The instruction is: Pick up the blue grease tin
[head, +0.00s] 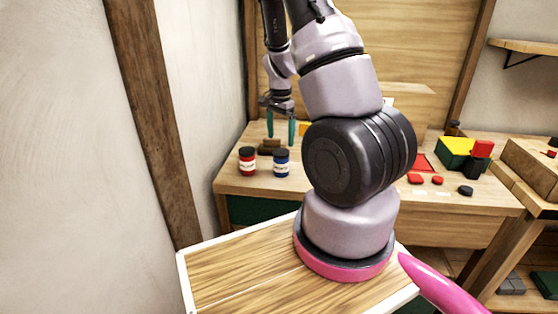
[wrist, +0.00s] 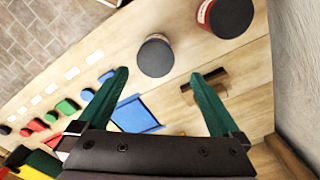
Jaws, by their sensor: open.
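The blue grease tin (head: 281,167) stands upright on the bench, with a dark lid and a pale label band. In the wrist view a dark round lid (wrist: 155,57), which seems to be this tin's, lies just beyond the fingertips and roughly between their lines. My gripper (head: 281,140) has teal fingers, open and empty, above the bench behind the tin in the head view. Its fingers also show spread apart in the wrist view (wrist: 160,74). No finger visibly touches the tin.
A red tin (head: 247,164) stands close by on the left. A brown wooden block (head: 270,146) lies behind the tins, near the right finger in the wrist view. A blue flat piece (wrist: 137,114) lies below. A yellow-green bin (head: 453,150) and small coloured pieces are to the right.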

